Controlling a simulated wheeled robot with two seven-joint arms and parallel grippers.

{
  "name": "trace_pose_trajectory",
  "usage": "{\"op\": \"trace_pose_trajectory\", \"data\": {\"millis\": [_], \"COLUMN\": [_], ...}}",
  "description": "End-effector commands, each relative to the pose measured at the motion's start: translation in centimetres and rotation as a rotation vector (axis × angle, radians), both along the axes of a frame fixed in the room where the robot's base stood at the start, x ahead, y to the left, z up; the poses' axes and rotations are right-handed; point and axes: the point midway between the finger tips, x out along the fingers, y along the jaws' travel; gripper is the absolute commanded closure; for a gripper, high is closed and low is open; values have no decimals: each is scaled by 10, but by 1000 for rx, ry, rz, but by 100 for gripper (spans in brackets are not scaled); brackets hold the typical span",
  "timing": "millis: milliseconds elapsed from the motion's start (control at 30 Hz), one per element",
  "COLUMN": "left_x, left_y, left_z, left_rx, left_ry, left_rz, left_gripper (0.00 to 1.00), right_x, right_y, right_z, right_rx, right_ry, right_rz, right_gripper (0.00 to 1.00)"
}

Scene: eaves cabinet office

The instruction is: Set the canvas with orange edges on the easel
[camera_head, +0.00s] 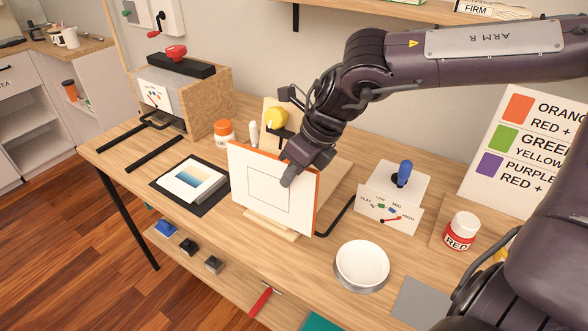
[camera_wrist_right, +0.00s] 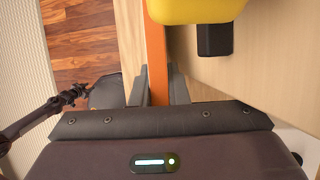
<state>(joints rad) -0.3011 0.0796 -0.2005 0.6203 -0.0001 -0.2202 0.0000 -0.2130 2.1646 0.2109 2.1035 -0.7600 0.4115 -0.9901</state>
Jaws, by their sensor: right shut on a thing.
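The canvas with orange edges (camera_head: 247,188) stands nearly upright on the table, its white face with a thin drawn square toward me. My right gripper (camera_head: 292,178) is shut on its upper right part. In the right wrist view the orange edge (camera_wrist_right: 156,60) runs between the two fingers (camera_wrist_right: 158,90). A pale wooden ledge (camera_head: 272,226), apparently the easel's, lies under the canvas; I cannot tell whether they touch. The canvas hides most of the easel. A dark arm end (camera_wrist_right: 75,93), apparently my left gripper, shows small in the right wrist view; its jaws are unclear.
A yellow knob (camera_head: 277,118) is close behind the canvas. A white bowl (camera_head: 362,264), a sign box with a blue knob (camera_head: 388,214) and a red jar (camera_head: 461,231) stand to the right.

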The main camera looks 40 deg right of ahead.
Motion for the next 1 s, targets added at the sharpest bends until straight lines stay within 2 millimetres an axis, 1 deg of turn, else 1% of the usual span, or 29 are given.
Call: {"op": "trace_pose_trajectory", "data": {"millis": [33, 333, 367, 533, 867, 1000], "left_x": [0, 1, 1, 1, 2, 1], "left_y": [0, 0, 0, 0, 0, 0], "left_z": [-3, -3, -3, -3, -3, -3], "left_rx": [0, 0, 0, 1, 1, 0], "left_ry": [0, -1, -1, -2, -2, -2], "left_rz": [0, 0, 0, 0, 0, 1], "left_gripper": [64, 64, 64, 64, 64, 64], "right_x": [0, -1, -1, -1, 0, -2], "right_y": [0, 1, 1, 1, 0, -3], "right_z": [-3, -4, -4, -4, -2, 8], "right_rx": [0, 0, 0, 1, 0, -1], "right_ry": [-1, 2, 2, 1, -2, -7], "right_rz": [1, 2, 2, 2, -1, -1], "right_gripper": [100, 100, 83, 61, 60, 60]}}
